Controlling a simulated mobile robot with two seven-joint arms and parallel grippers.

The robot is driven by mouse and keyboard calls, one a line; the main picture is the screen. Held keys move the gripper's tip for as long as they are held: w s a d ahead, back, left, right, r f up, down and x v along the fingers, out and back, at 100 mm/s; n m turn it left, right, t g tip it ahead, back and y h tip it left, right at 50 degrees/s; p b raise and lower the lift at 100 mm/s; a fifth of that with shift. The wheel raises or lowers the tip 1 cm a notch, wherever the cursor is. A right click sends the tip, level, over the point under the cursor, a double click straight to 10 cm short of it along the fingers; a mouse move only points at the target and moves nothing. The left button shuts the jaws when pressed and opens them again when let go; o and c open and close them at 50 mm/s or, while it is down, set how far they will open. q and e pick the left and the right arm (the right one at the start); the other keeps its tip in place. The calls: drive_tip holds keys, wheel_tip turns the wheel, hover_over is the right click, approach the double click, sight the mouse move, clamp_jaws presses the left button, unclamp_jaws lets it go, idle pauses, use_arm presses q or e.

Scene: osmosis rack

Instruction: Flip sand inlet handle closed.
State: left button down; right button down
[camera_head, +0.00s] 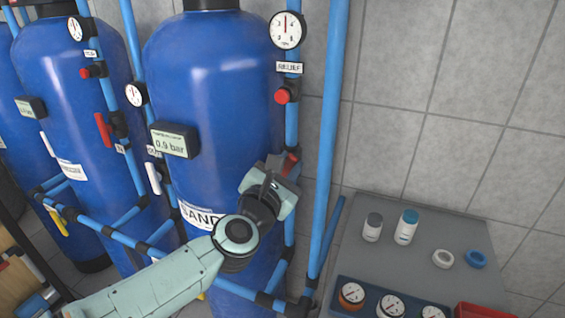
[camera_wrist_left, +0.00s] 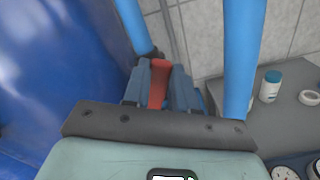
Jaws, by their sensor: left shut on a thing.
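The blue tank (camera_head: 212,70) bears a SAND label (camera_head: 200,217), partly covered by my left arm. A red handle (camera_head: 291,162) sits on the blue pipe at the tank's right side, slightly tilted in the head view. My left gripper (camera_head: 284,174) is shut on this handle, with its fingers on either side. In the left wrist view the red handle (camera_wrist_left: 158,84) stands between the two grey fingers. The gripper hides the valve body and any label beside it. My right gripper is out of view.
A thick blue pipe (camera_head: 328,130) runs close to the right of my left gripper. Above is a red RELIEF knob (camera_head: 283,97). Another tank (camera_head: 72,70) with a red handle (camera_head: 103,130) stands left. A grey table (camera_head: 440,225) with bottles and rings is at right.

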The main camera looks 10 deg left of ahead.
use_arm(q)
drive_tip(key=shift+s+d+f+m+p, duration=0.15)
drive_tip(key=shift+d+f+m, duration=0.4)
drive_tip(key=shift+m, duration=1.5)
drive_tip(key=shift+d+f+m+p, duration=0.2)
drive_tip(key=shift+f+m, duration=0.5)
drive_tip(key=shift+m, duration=1.4)
drive_tip(key=shift+s+d+f+m+p, duration=0.15)
drive_tip(key=shift+d+f+m, duration=0.4)
drive_tip(key=shift+m, duration=1.5)
drive_tip(key=shift+a+f, duration=0.15)
drive_tip(key=c, duration=0.9)
unclamp_jaws()
drive_tip(key=s+a, duration=0.2)
drive_tip(key=s, duration=1.1)
drive_tip(key=shift+a+b, duration=0.3)
drive_tip(key=shift+b, duration=0.05)
